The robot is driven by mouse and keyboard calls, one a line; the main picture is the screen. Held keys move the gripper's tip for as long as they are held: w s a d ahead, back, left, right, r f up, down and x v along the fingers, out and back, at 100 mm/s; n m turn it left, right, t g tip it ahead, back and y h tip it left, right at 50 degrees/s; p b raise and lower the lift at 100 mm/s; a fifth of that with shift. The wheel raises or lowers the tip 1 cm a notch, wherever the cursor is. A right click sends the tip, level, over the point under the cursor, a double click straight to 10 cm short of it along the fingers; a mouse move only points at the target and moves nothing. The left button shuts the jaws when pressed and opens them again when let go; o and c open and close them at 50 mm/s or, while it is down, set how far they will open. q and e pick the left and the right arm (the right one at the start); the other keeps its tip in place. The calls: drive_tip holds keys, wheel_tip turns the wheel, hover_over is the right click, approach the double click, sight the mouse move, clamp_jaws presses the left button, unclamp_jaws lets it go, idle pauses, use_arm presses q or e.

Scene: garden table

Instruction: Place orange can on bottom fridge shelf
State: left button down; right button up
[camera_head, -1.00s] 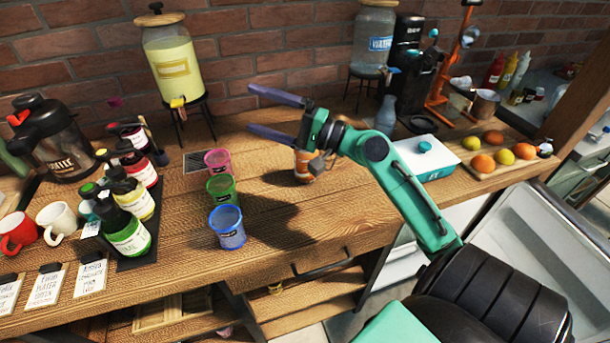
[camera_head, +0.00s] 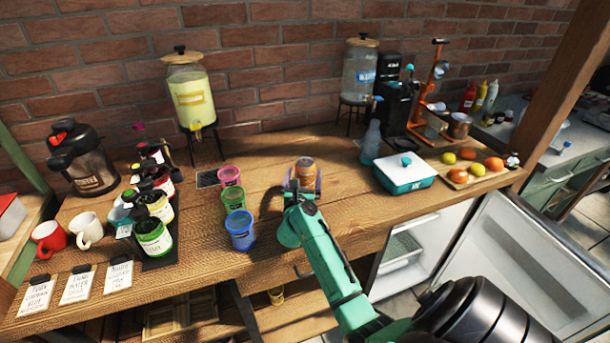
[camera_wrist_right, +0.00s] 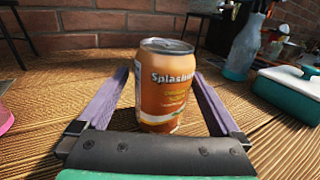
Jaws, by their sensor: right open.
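The orange can (camera_head: 305,171) stands upright on the wooden counter, right of the coloured cups. In the right wrist view the can (camera_wrist_right: 166,90), labelled "Splash", stands between the two purple fingers of my right gripper (camera_wrist_right: 163,100). The fingers are open, one on each side, with small gaps visible beside the can. In the head view my right gripper (camera_head: 303,184) is low at the counter around the can. The fridge (camera_head: 420,245) below the counter at right has its door (camera_head: 510,265) open; a shelf or bin (camera_head: 400,250) shows partly inside. My left gripper is not in view.
Pink, green and blue cups (camera_head: 240,228) stand left of the can. A teal-and-white box (camera_head: 404,175), a grey bottle (camera_head: 371,142) and a fruit board (camera_head: 470,180) are to its right. Drink dispensers (camera_head: 189,95) stand behind.

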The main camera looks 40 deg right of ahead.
drive_tip(key=x, duration=0.4)
drive_tip(key=shift+d+f, duration=0.1)
drive_tip(key=shift+d, duration=0.15)
drive_tip(key=shift+s+a, duration=0.1)
drive_tip(key=shift+a, duration=0.05)
drive_tip(key=c, duration=0.9)
clamp_jaws()
